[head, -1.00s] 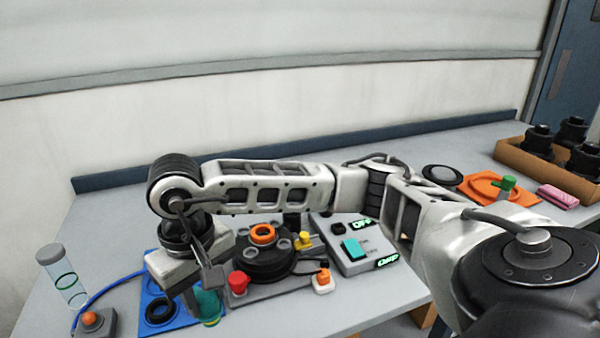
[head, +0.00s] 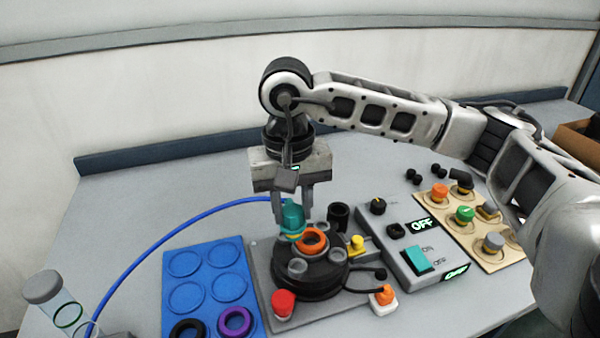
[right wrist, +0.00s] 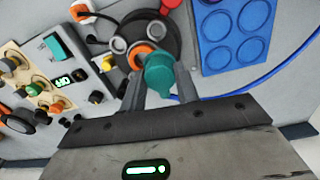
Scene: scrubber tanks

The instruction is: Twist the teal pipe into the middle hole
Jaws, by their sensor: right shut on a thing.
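My right gripper (head: 293,208) is shut on the teal pipe (head: 293,220), a short upright piece with a yellowish ring near its lower end. It holds the pipe over the back left of the round black scrubber base (head: 295,283), and the teal pipe also shows in the right wrist view (right wrist: 160,74). The base has an orange ring (head: 313,241) in its middle and grey-rimmed holes around it. The pipe's lower end is beside the orange ring in the head view; I cannot tell whether it touches the base. My left gripper is not in view.
A blue tray (head: 207,320) with round recesses lies left of the base, holding a black ring and a purple ring. A grey control box (head: 408,250) reads OFF. A wooden board (head: 475,238) with coloured knobs is farther right. A blue hose (head: 165,245) curves behind the tray.

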